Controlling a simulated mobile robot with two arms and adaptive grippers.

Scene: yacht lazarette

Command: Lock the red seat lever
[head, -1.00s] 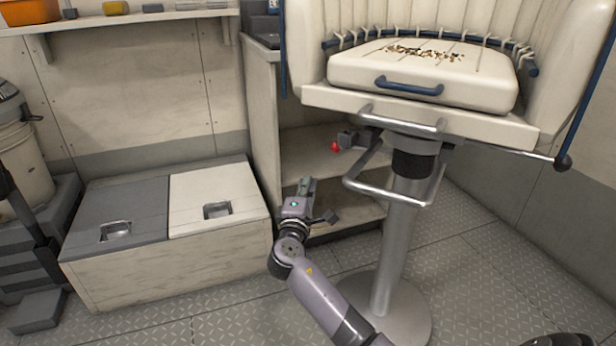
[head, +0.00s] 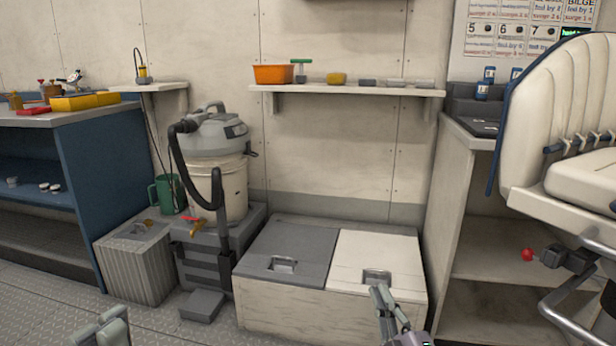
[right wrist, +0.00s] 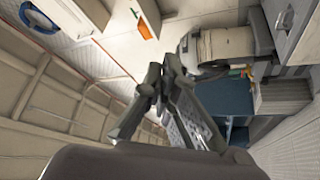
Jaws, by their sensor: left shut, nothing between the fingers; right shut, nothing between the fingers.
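The red seat lever shows as a red round knob (head: 527,255) on a dark bracket (head: 567,259) under the white seat (head: 580,188) at the right edge in the head view. The seat is cut off by the frame edge. My right gripper (head: 384,300) is shut and empty, low in front of the white locker lid, left of and below the knob. Its fingers also show in the right wrist view (right wrist: 160,88); the knob cannot be made out there. My left gripper (head: 103,330) is shut and empty at the bottom left, far from the knob.
A low locker (head: 310,303) with grey and white lids stands at centre. A wet vacuum (head: 215,135) on a bucket stands left of it, beside a ribbed bin (head: 137,268). Open shelves (head: 490,262) lie behind the knob. A silver tube footrest (head: 565,322) runs below it.

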